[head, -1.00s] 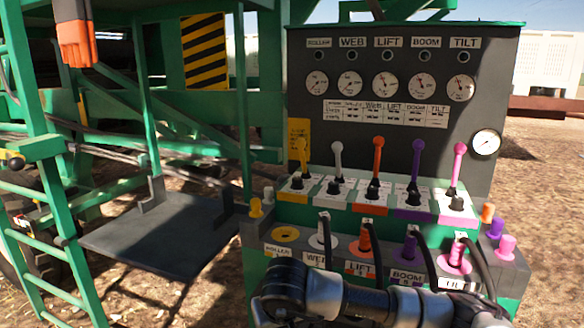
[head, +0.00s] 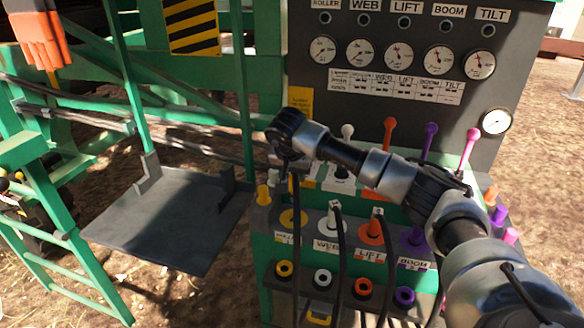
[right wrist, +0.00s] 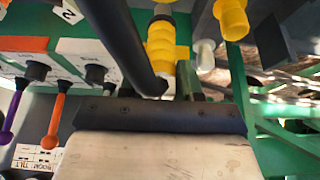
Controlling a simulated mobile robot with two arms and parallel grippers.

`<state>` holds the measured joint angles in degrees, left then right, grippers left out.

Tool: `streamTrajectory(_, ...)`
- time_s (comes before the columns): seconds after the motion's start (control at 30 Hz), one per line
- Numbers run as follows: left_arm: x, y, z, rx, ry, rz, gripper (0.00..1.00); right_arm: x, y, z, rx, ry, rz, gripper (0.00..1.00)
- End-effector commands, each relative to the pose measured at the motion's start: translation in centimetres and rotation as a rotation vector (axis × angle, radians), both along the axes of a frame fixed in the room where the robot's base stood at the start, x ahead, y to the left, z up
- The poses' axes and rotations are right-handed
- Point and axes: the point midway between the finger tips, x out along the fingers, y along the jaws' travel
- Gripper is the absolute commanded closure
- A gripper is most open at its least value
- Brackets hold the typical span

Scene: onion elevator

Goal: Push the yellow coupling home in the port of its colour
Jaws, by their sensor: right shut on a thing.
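The yellow ribbed coupling (right wrist: 162,45) shows in the right wrist view, with its black hose (right wrist: 115,40) beside it. My right gripper (right wrist: 160,86) is shut on it. In the head view my right gripper (head: 286,162) is above the yellow port (head: 289,219), at the left end of the port row, and hides the coupling. The hose (head: 296,250) hangs down in front of that port. The port is a yellow ring on the sloped panel, apart from the gripper. My left gripper is not in view.
White (head: 334,222) and orange (head: 374,231) couplings with hoses stand in the ports to the right. Levers, including an orange one (head: 389,130), rise behind. A yellow cap (head: 263,195) stands left of the port. A grey platform (head: 165,225) lies further left.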

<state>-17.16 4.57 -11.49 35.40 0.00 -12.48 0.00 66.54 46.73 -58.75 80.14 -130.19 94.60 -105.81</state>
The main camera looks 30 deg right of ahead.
Motion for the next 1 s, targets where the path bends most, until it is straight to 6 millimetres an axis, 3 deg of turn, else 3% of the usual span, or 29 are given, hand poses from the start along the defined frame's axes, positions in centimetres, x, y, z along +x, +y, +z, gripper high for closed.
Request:
streamTrajectory(0.4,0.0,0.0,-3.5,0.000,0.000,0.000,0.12,0.0,0.1,-4.1,0.000,-0.001,0.004,0.98)
streamTrajectory(0.53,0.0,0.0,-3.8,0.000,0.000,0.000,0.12,0.0,0.0,-4.9,-0.001,-0.001,0.002,0.98)
streamTrajectory(1.0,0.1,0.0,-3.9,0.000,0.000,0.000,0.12,0.0,0.0,-5.6,0.000,-0.001,0.003,0.98)
